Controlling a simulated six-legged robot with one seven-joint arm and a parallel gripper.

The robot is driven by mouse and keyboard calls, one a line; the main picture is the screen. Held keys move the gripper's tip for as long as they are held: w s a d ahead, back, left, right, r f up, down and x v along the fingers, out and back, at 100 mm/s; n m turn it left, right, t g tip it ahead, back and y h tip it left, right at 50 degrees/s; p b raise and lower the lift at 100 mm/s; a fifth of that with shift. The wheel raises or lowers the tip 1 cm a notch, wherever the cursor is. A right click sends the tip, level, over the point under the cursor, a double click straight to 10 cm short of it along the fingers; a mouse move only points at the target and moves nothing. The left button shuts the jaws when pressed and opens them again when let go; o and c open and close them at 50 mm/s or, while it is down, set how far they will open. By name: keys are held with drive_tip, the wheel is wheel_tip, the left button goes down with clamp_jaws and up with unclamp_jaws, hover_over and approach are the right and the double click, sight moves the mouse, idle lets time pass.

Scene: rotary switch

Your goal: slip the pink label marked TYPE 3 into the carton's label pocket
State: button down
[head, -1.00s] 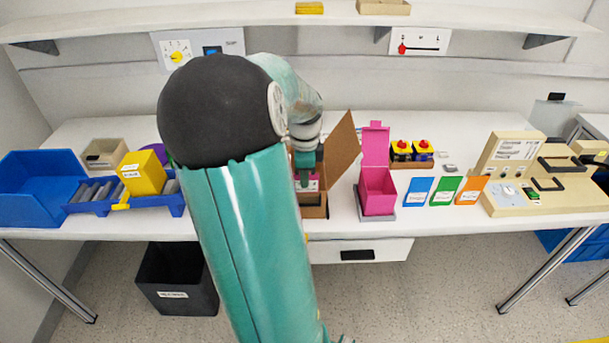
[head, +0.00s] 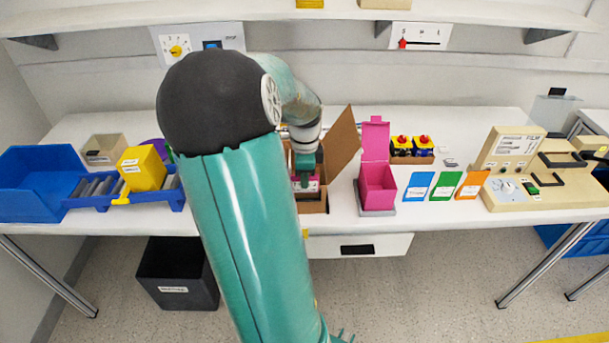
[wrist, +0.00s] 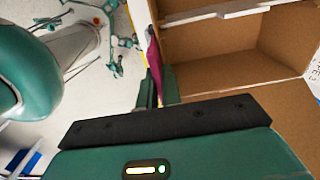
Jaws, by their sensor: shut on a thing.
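The brown carton (head: 314,207) stands open on the table, partly hidden by my arm, with a flap (head: 343,143) raised at its right. My gripper (head: 305,182) points down at the carton's front. It is shut on the pink label (head: 313,187), which shows as a small pink and white patch. In the wrist view the pink label (wrist: 153,62) is seen nearly edge-on between the fingers (wrist: 157,92), beside the carton's wall (wrist: 225,45). The label pocket cannot be made out, nor can I tell whether the label touches the carton. Its marking is unreadable.
A pink open box (head: 377,185) stands just right of the carton. Blue (head: 417,187), green (head: 444,186) and orange (head: 471,185) cards lie further right. A yellow block (head: 143,170) sits on a roller track at left. Bare table lies between the pink box and cards.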

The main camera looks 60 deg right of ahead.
drive_tip(key=shift+f, duration=0.45)
drive_tip(key=c, duration=1.5)
unclamp_jaws()
drive_tip(key=shift+r, duration=0.1)
wheel_tip(320, 180, up, 14)
